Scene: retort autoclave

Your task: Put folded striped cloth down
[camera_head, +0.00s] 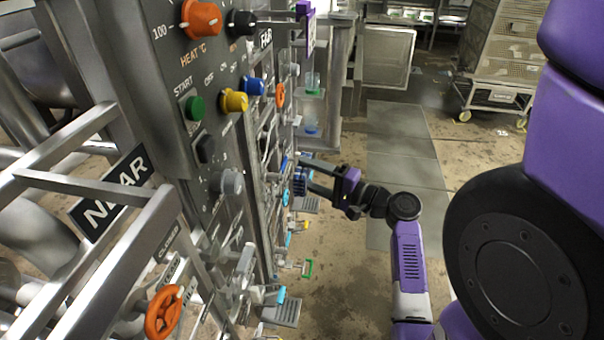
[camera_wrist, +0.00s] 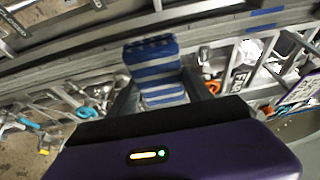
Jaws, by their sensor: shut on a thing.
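The folded striped cloth (camera_wrist: 154,68), blue with white stripes, is between the fingers of my gripper (camera_wrist: 160,92) in the wrist view. My gripper is shut on it. In the head view my gripper (camera_head: 308,178) reaches left from the purple wrist toward the panel's side. The cloth (camera_head: 299,180) shows there only as a small dark blue patch at the fingertips. I cannot tell whether it touches the metalwork behind it.
A grey control panel (camera_head: 215,75) with coloured knobs fills the left. An orange valve wheel (camera_head: 164,311) and a NEAR sign (camera_head: 112,194) are in front. Several handles and small step plates (camera_head: 283,312) stick out below the gripper. Floor at right is open, with a wheeled rack (camera_head: 500,60) behind.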

